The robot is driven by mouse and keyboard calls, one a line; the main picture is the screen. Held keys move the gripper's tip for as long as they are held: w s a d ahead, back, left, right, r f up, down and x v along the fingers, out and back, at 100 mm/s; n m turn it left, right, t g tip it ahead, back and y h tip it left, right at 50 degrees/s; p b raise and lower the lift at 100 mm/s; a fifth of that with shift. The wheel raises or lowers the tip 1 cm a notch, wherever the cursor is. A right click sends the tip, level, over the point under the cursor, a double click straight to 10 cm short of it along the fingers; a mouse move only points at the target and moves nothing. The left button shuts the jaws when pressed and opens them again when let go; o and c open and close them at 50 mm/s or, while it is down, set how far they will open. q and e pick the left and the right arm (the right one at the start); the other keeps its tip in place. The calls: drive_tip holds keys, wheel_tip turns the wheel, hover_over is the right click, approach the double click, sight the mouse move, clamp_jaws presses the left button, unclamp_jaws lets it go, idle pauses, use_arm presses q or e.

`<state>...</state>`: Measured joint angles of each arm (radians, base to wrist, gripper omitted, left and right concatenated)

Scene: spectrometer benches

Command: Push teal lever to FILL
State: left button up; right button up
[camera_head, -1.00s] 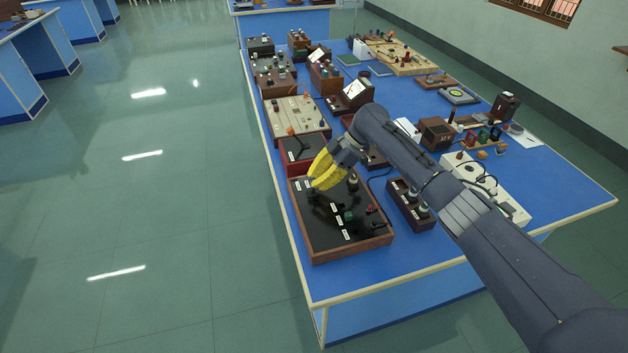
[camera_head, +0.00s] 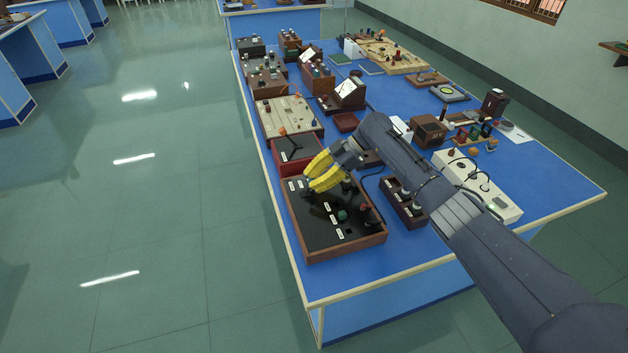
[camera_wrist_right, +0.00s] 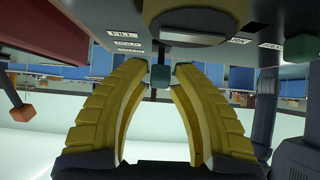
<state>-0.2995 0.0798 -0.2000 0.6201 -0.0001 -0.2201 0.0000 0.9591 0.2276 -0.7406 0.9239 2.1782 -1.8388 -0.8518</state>
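The teal lever's block-shaped knob (camera_wrist_right: 160,76) shows between the fingertips of my right gripper (camera_wrist_right: 160,68) in the right wrist view. The fingers are open, with a gap on each side of the knob. A white FILL label (camera_wrist_right: 120,34) is on the panel to the upper left, with other labels below it. In the head view my right gripper (camera_head: 309,177) is over the black panel (camera_head: 318,232) in its wooden frame, and I cannot make out the teal lever for certain there. My left gripper is not in view.
A green knob (camera_head: 342,214) and a red knob (camera_head: 365,208) stand on the same panel. A red-edged box with an orange-tipped lever (camera_head: 282,131) is just behind. A two-knob wooden box (camera_head: 402,205) is to the right. Open floor is left of the bench (camera_head: 430,264).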

drive_tip(key=o, duration=0.3)
drive_tip(key=shift+o, duration=0.2)
drive_tip(key=v, duration=1.2)
drive_tip(key=shift+d, duration=0.1)
